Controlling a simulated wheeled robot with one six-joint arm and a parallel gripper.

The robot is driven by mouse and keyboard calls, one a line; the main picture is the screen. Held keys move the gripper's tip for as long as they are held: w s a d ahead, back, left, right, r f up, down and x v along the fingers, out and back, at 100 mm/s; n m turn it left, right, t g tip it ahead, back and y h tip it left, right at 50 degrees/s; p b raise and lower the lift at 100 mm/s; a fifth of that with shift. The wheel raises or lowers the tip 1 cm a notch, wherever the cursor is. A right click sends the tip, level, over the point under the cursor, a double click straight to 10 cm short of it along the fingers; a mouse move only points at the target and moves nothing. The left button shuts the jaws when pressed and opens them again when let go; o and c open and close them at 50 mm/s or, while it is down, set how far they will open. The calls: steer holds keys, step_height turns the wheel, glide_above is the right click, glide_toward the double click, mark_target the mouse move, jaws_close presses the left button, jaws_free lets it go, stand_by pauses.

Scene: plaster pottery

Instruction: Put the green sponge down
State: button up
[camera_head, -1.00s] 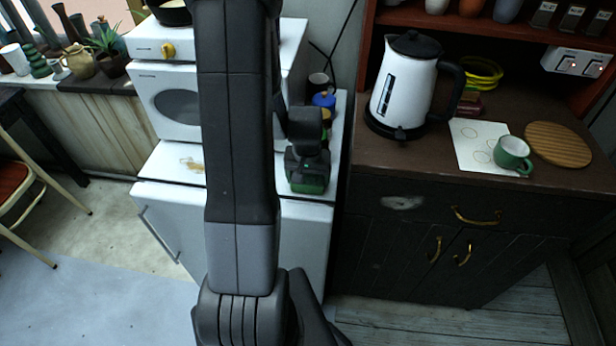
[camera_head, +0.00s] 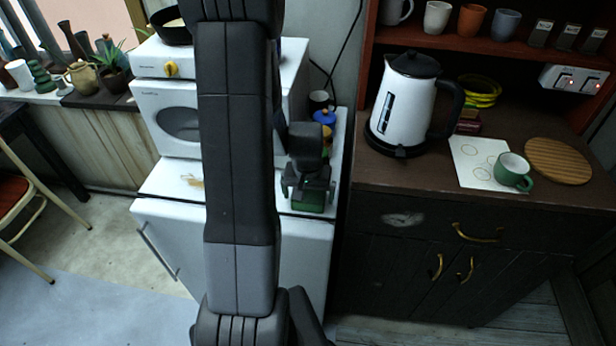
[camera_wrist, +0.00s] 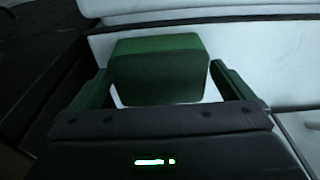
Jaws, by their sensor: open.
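The green sponge (camera_wrist: 158,70) is a green block between the fingers of my gripper (camera_wrist: 158,88) in the wrist view. The fingers stand open, with a gap on each side of the sponge. In the head view the sponge (camera_head: 308,207) shows as a green strip under my gripper (camera_head: 308,196), at the front right of the white appliance top (camera_head: 165,183). The gripper hides most of it there. It appears to rest on that white top near the front edge.
A white oven (camera_head: 180,118) stands behind on the left. Small jars (camera_head: 325,118) stand behind my gripper. To the right, a dark cabinet carries a white kettle (camera_head: 405,105), a green mug (camera_head: 512,172) and a wooden board (camera_head: 558,160).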

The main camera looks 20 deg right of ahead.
mark_target(308, 198)
step_height(308, 198, up, 11)
steer(key=s, duration=0.1)
steer(key=shift+a, duration=0.4)
steer(key=shift+s, duration=0.1)
stand_by(0.3)
steer(key=f, duration=0.4)
steer(key=w+f, duration=0.1)
steer(key=f, duration=0.7)
steer(key=shift+w+d+f, duration=0.15)
steer(key=shift+d, duration=0.25)
steer(key=shift+r, duration=0.2)
